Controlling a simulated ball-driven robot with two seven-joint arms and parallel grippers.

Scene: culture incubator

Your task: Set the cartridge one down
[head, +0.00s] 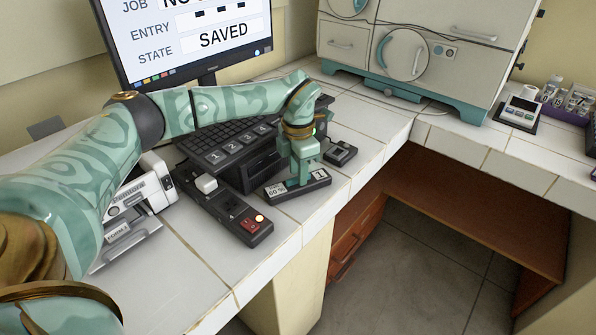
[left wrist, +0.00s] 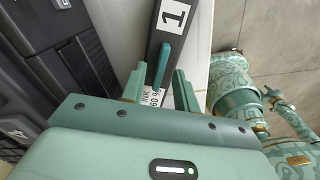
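Cartridge one (head: 299,190) is a long dark block with a white "1" label at one end and an ink label reading 60 % at the other. It lies on the white tiled counter near its front edge. In the left wrist view, cartridge one (left wrist: 173,17) runs up the picture with a teal tab (left wrist: 162,62) standing on it. My left gripper (head: 303,177) is right over the cartridge, pointing down. Its fingers (left wrist: 160,85) stand apart on both sides of the tab, with gaps showing. My right gripper is not in view.
A black printer (head: 232,158) with numbered slots stands just behind the cartridge. A dark panel with a red button (head: 250,224) lies to the left, and a small black box (head: 341,152) to the right. The counter edge (head: 345,195) drops off close in front.

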